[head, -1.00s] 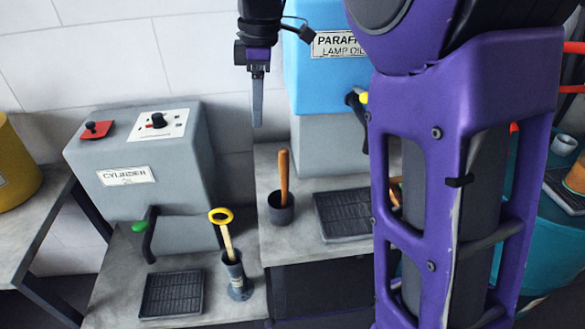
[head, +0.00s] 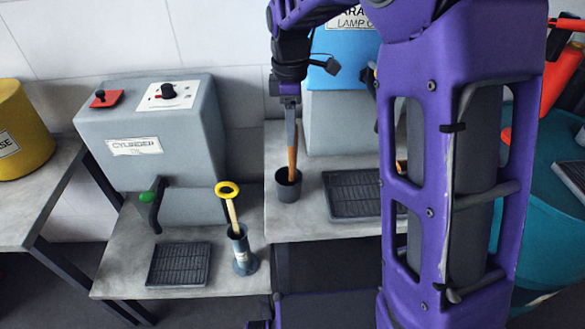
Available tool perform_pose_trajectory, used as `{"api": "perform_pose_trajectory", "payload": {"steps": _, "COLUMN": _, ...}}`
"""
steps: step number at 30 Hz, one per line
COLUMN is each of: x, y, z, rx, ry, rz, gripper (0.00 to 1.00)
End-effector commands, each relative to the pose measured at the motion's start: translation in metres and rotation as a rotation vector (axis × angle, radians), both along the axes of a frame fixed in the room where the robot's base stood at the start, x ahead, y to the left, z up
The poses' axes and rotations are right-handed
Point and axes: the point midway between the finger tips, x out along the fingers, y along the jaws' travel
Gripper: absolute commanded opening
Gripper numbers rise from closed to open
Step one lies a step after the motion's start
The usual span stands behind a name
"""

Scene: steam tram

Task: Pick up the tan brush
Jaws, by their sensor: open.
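An orange-brown wooden handle (head: 292,161) stands upright in a dark grey cup (head: 288,188) on the grey shelf under the blue tank; it looks like the tan brush, but its lower end is hidden in the cup. My gripper (head: 291,143) points down at the top of this handle. Its fingers show edge-on and overlap the handle's upper part in the picture; I cannot tell whether the handle is between them. The jaws are open.
A black drip tray (head: 354,195) lies right of the cup. A grey cylinder oil tank (head: 160,140) stands left. My purple arm hides much of the right side.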

Motion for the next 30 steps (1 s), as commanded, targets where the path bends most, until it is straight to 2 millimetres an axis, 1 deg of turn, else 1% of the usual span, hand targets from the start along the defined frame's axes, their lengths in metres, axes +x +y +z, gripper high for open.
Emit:
{"api": "perform_pose_trajectory", "payload": {"steps": 5, "x": 0.000, "y": -0.001, "z": -0.013, "rx": 0.000, "ry": 0.001, "rz": 0.000, "gripper": 0.61}}
{"api": "perform_pose_trajectory", "payload": {"steps": 9, "x": 0.000, "y": -0.004, "z": -0.035, "rx": 0.000, "ry": 0.002, "rz": 0.001, "gripper": 0.61}}
{"api": "perform_pose_trajectory", "payload": {"steps": 13, "x": 0.000, "y": -0.004, "z": -0.051, "rx": 0.001, "ry": 0.001, "rz": 0.001, "gripper": 0.61}}
{"api": "perform_pose_trajectory", "payload": {"steps": 16, "x": 0.001, "y": -0.004, "z": -0.055, "rx": 0.001, "ry": 0.000, "rz": 0.001, "gripper": 0.61}}
{"api": "perform_pose_trajectory", "payload": {"steps": 22, "x": 0.001, "y": -0.004, "z": -0.055, "rx": 0.001, "ry": -0.001, "rz": 0.001, "gripper": 0.61}}
{"api": "perform_pose_trajectory", "payload": {"steps": 23, "x": 0.001, "y": -0.004, "z": -0.055, "rx": 0.001, "ry": -0.001, "rz": 0.001, "gripper": 0.58}}
{"api": "perform_pose_trajectory", "payload": {"steps": 24, "x": 0.001, "y": -0.004, "z": -0.055, "rx": 0.001, "ry": -0.001, "rz": 0.001, "gripper": 0.50}}
{"api": "perform_pose_trajectory", "payload": {"steps": 26, "x": 0.001, "y": -0.004, "z": -0.055, "rx": 0.001, "ry": -0.001, "rz": 0.001, "gripper": 0.40}}
{"api": "perform_pose_trajectory", "payload": {"steps": 30, "x": 0.001, "y": -0.004, "z": -0.055, "rx": 0.001, "ry": -0.001, "rz": 0.001, "gripper": 0.14}}
